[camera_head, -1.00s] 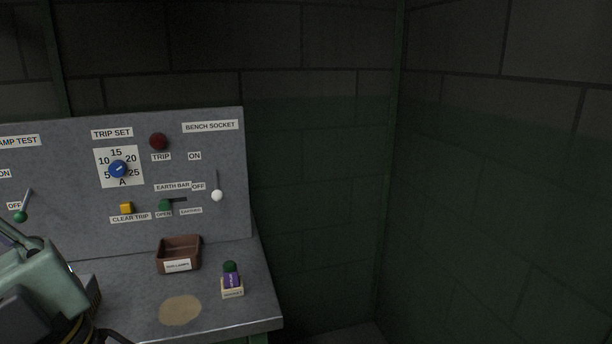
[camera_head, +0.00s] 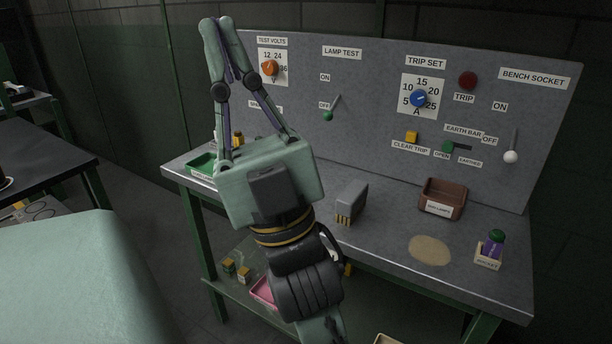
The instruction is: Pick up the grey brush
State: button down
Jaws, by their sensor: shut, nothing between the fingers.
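The grey brush (camera_head: 352,200) stands on the bench top, right of my gripper's body. It has a grey block and short yellow bristles at its lower front edge. My gripper (camera_head: 218,24) points up, with its fingertips together in front of the panel's left end and nothing between them. It is apart from the brush, up and to the left of it. My wrist hides part of the bench's front.
A grey panel (camera_head: 380,150) with switches and knobs rises behind the bench. A brown tray (camera_head: 443,199), a purple bottle (camera_head: 495,244) in a holder and a tan patch (camera_head: 430,250) are to the right. A green tray (camera_head: 203,164) is at left. A shelf lies below.

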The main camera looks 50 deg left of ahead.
aim_at(350, 203)
jog(key=u, duration=1.1)
